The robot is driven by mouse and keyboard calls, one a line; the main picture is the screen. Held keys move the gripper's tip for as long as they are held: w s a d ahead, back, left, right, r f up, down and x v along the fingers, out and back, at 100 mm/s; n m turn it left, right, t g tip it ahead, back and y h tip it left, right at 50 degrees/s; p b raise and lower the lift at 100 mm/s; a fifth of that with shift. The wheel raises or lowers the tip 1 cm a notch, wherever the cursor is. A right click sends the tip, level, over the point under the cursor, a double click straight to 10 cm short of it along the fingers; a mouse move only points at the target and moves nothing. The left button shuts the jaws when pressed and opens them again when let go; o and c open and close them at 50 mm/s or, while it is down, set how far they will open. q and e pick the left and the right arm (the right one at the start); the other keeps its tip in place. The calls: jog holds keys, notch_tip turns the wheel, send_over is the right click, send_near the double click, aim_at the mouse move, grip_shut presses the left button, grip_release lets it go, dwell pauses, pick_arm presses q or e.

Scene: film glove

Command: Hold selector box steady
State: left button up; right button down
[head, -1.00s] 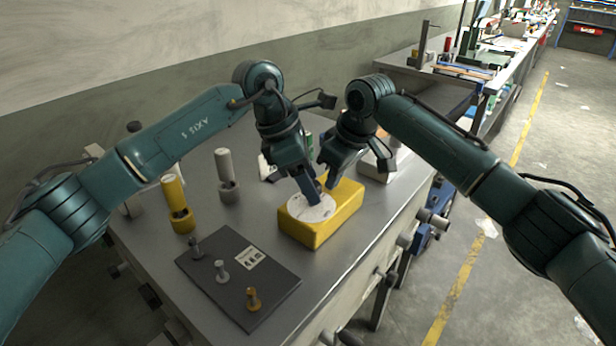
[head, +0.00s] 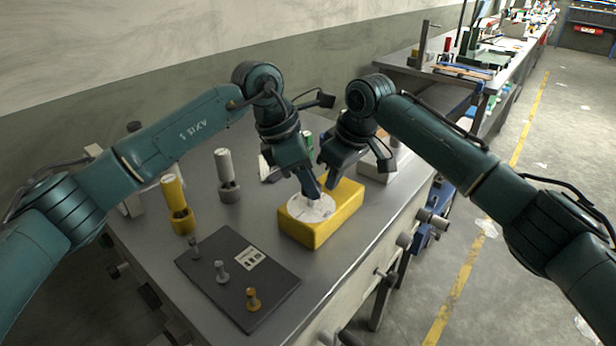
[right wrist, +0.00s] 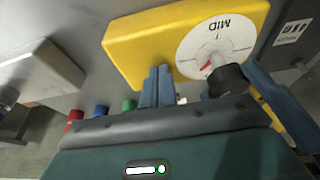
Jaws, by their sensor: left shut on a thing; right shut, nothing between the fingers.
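The yellow selector box (head: 316,230) lies flat on the grey workbench, with a round white dial on top. In the right wrist view the box (right wrist: 150,40) shows the word MID on its dial (right wrist: 215,45), a red pointer and a black knob (right wrist: 228,79). My left gripper (head: 311,190) reaches down onto the dial from behind; its blue fingers are shut on the knob. My right gripper (right wrist: 157,78) is shut and empty, its blue fingertips at the edge of the box. I cannot tell whether they touch it. The left fingers partly hide the dial in the head view.
A dark plate (head: 236,280) with three small pegs lies at the front. A yellow cylinder (head: 174,192) and a grey cylinder (head: 225,166) stand in holders at the left. A pale block (head: 377,168) sits behind the box. The bench's right edge is close to the box.

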pick_arm(q)
jog(key=n, duration=0.1)
jog(key=n+t, duration=0.1)
jog(key=n, duration=0.2)
jog(key=shift+s+d+t+y, duration=0.15)
jog(key=shift+s+t+y, duration=0.15)
pick_arm(e)
jog(key=shift+d+f, duration=0.2)
jog(key=shift+f, duration=0.25)
pick_arm(q)
jog(key=shift+s+d+n+t+y, duration=0.1)
jog(key=shift+n+t+y, duration=0.4)
jog(key=shift+n, duration=1.5)
jog(key=o, duration=1)
jog(key=shift+c, duration=0.2)
jog(key=shift+r, duration=0.1)
jog(key=v, duration=1.2)
pick_arm(e)
jog(key=shift+r, duration=0.15)
